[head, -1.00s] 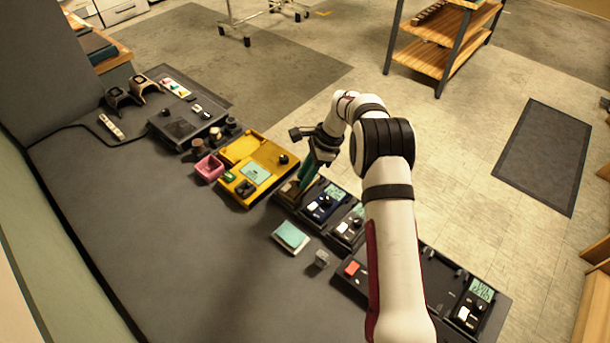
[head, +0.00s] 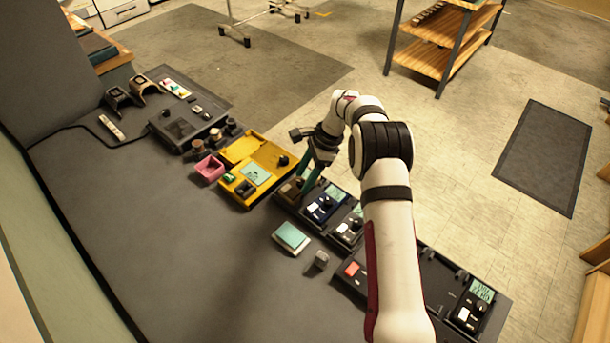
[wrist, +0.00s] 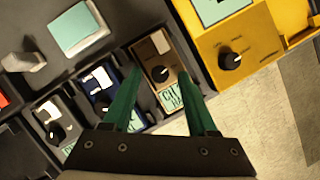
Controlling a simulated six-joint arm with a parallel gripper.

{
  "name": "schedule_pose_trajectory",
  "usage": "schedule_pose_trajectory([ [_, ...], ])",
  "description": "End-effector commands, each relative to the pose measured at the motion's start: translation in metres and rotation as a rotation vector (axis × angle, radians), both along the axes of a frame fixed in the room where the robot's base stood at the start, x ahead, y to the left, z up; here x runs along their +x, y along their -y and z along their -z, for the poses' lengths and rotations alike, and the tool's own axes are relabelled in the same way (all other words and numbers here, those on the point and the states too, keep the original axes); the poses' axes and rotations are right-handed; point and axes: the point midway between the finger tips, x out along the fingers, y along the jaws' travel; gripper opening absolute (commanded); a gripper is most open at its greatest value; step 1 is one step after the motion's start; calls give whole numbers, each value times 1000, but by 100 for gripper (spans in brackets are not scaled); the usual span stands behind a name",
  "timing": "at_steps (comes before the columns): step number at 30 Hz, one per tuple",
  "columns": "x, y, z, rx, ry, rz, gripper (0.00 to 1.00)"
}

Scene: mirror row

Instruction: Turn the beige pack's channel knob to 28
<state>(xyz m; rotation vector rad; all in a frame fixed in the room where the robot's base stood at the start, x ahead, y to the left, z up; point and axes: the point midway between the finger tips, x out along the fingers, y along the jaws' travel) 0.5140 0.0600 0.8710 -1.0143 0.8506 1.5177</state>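The beige pack, brownish-beige here, (wrist: 149,54) stands in the dock between the dark blue pack and the yellow unit in the wrist view. Its black channel knob (wrist: 160,74) shows between my fingertips. A lit display (wrist: 171,98) starts with "CH"; its number is partly hidden by a finger and not readable. In the head view the pack (head: 290,190) is partly hidden behind my gripper (head: 306,184). My gripper (wrist: 160,74) is open, with one teal finger on each side of the knob. A gap shows on both sides; contact is not visible.
A dark blue pack (wrist: 96,84) and a black pack (wrist: 54,121) sit beside it in the dock. The yellow unit (wrist: 235,48) with its own knob is close on the other side. A teal-topped block (head: 291,236) and a grey block (head: 319,261) lie on the bench.

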Motion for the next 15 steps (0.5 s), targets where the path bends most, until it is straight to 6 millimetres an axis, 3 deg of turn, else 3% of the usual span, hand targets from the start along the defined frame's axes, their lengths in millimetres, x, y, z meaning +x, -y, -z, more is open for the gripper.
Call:
schedule_pose_trajectory([
  [8,1,5,-12,-1,2,1,58],
  [15,6,32,-76,-1,6,2,58],
])
